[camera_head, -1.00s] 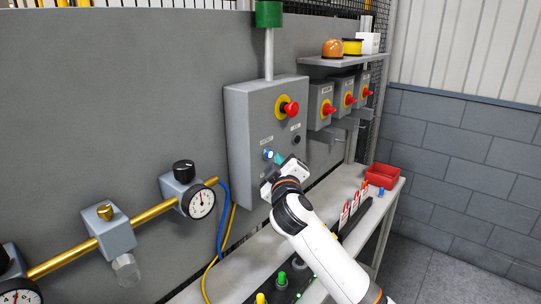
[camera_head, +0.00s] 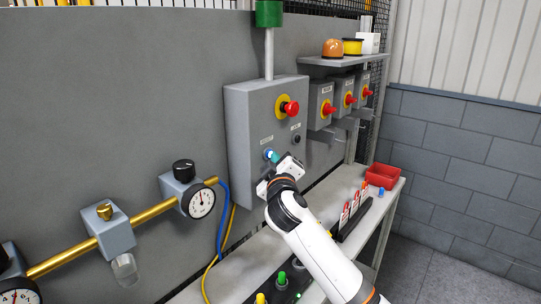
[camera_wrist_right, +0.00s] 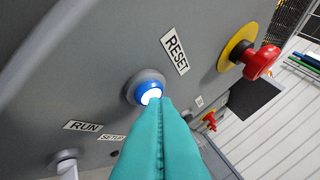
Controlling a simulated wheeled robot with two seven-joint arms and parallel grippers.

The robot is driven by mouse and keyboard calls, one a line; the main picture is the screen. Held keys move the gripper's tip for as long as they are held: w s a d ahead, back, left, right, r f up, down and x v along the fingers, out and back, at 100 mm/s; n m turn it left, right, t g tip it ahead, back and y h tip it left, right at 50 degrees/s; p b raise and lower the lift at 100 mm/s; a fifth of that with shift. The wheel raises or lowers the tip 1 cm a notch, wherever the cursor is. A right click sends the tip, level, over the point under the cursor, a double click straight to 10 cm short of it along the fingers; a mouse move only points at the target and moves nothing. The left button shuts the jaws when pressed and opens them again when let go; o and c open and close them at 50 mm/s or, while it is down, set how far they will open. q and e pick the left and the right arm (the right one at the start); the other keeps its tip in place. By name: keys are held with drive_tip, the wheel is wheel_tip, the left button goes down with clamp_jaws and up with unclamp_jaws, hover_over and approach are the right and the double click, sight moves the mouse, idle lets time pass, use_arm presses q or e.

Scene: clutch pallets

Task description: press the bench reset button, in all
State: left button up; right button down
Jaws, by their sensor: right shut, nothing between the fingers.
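The blue reset button (camera_head: 268,154) sits on the front of the grey control box (camera_head: 250,110), left of centre. In the right wrist view the button (camera_wrist_right: 147,88) has a blue ring and a bright white centre, beside the RESET label (camera_wrist_right: 175,50). My right gripper (camera_head: 276,157) is shut and empty, with teal fingers together. In the right wrist view its fingertips (camera_wrist_right: 162,100) overlap the lower right edge of the button; whether they touch it I cannot tell. My left gripper is not in view.
A red emergency stop (camera_head: 290,108) on a yellow ring sits above the button. A black knob (camera_head: 296,139) is to its right. A RUN/SETUP selector (camera_wrist_right: 64,160) shows in the right wrist view. Red-handled switches (camera_head: 328,109) stand right of the box. A red bin (camera_head: 382,175) is on the bench.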

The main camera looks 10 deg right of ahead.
drive_tip(key=shift+w+a, duration=0.15)
drive_tip(key=shift+w, duration=0.1)
drive_tip(key=shift+s, duration=0.15)
idle(0.5)
drive_tip(key=shift+s+d+p, duration=0.3)
drive_tip(key=shift+s+d, duration=0.2)
drive_tip(key=shift+s, duration=0.1)
drive_tip(key=s+d+p, duration=0.1)
drive_tip(key=s, duration=0.1)
drive_tip(key=s+d, duration=0.2)
drive_tip(key=shift+p, duration=0.4)
drive_tip(key=shift+f, duration=0.1)
idle(0.3)
